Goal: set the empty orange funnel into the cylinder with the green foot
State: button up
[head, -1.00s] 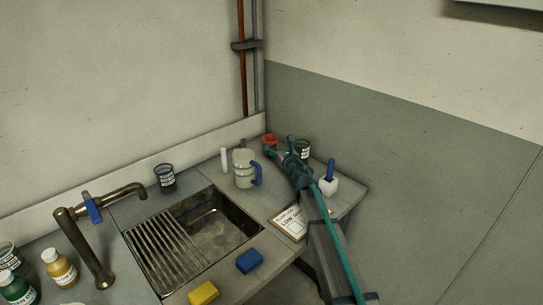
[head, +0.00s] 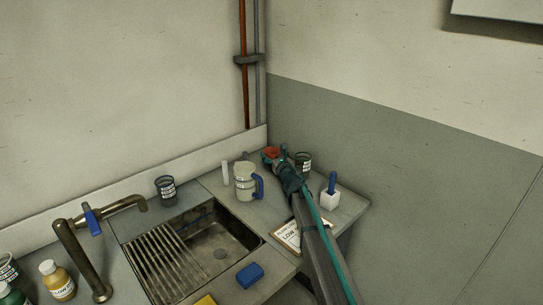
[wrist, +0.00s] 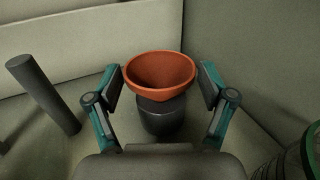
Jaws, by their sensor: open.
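The orange funnel (wrist: 160,72) looks empty and sits upright on top of a dark round holder (wrist: 162,118) in the wrist view. In the head view the funnel (head: 271,152) is at the back corner of the counter, partly covered by my gripper. My gripper (wrist: 160,82) is open, with one finger on each side of the funnel; a narrow gap seems to show at each side. It also shows in the head view (head: 274,157).
A dark grey rod (wrist: 42,95) stands left of my gripper. A dark labelled container (head: 303,161) is close to its right. A jug with a blue handle (head: 244,182), a white block with a blue handle (head: 330,196), a clipboard (head: 288,237) and the sink (head: 215,250) are nearer.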

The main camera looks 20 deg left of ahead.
aim_at(269, 149)
jog(key=p+x, duration=0.1)
jog(key=x, duration=0.3)
jog(key=shift+w+a, duration=0.25)
jog(key=c, duration=0.7)
